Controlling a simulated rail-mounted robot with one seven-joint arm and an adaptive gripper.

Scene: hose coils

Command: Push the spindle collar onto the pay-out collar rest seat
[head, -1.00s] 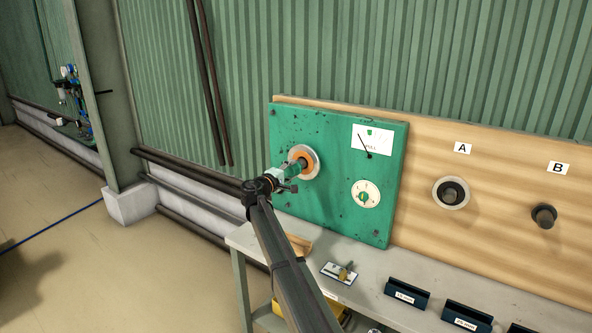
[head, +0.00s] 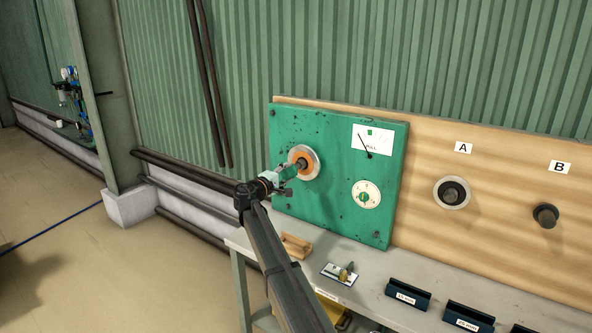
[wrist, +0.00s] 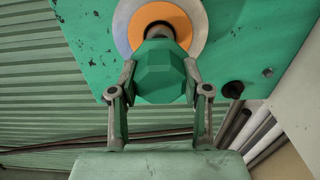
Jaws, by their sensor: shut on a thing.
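A green faceted piece (wrist: 160,78), which I take to be the spindle collar, is between the fingers of my gripper (wrist: 158,90) in the wrist view. My gripper is shut on it. It also shows in the head view (head: 285,173), in front of the green panel (head: 330,205). Behind it are a dark shaft, an orange disc (wrist: 150,18) and a silver ring (wrist: 201,22). The piece hides most of the shaft, so I cannot tell whether it touches it. No label names the rest seat; peg A (head: 451,193) has a pale ring and peg B (head: 545,215) has none.
The green panel carries a gauge (head: 372,141) and a round dial (head: 366,194). Below are a bench (head: 372,289) with a wooden block (head: 296,245), a small plate with a brass part (head: 343,272), and dark labelled holders (head: 407,294).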

